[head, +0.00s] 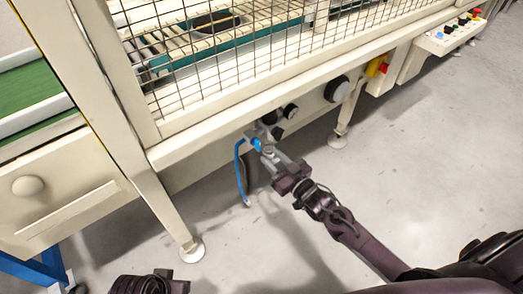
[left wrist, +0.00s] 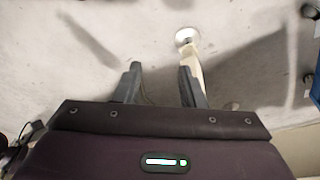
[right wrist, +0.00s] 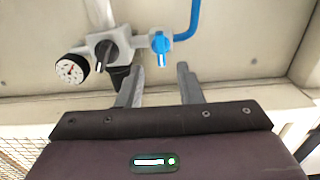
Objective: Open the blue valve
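The blue valve (head: 257,144) is a small blue knob on a grey fitting under the machine's lower beam, with a blue hose beside it. In the right wrist view the blue valve (right wrist: 161,43) lies just beyond the fingertips, between them and apart from them. My right gripper (head: 270,153) is open and empty right by the valve; its two fingers (right wrist: 160,72) are spread in the wrist view. My left gripper (left wrist: 160,68) is open and empty above the floor. In the head view only part of the left arm (head: 150,284) shows at the bottom edge.
A pressure gauge (right wrist: 72,68) and a black knob (right wrist: 105,50) sit left of the valve. The blue hose (head: 239,165) hangs below the beam. Machine legs (head: 172,215) stand on the floor. A button panel (head: 450,32) is far right. The floor in front is clear.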

